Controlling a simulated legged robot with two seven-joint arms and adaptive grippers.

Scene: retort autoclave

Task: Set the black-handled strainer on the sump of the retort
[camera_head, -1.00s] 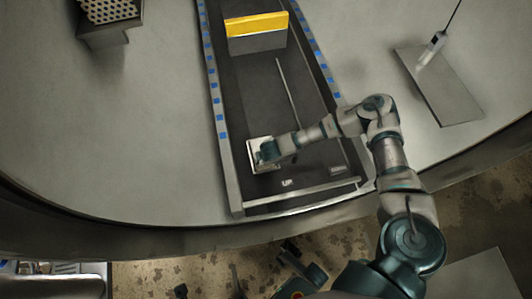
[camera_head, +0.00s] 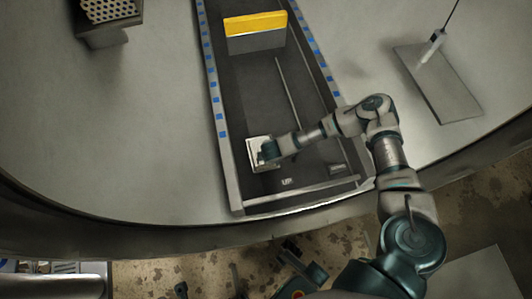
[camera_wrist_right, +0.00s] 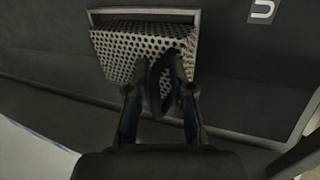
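The strainer (camera_wrist_right: 125,55) is a perforated grey metal box in the right wrist view, with a dark handle partly hidden by my fingers. It lies inside or just over a pale rectangular frame (camera_wrist_right: 145,13), apparently the sump, slightly askew to it. I cannot tell whether it rests fully on it. In the head view the pale square frame (camera_head: 252,146) is at the lower left of the dark retort channel (camera_head: 255,95). My right gripper (camera_wrist_right: 160,72) is closed around the black handle, directly above the strainer. My left gripper does not show clearly.
A grey block with a yellow top (camera_head: 256,25) stands at the channel's far end. A thin rod (camera_head: 287,85) lies along the channel. A perforated box (camera_head: 108,12) is at the upper left. A grey plate (camera_head: 440,85) with a hanging probe (camera_head: 432,46) is at the right.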

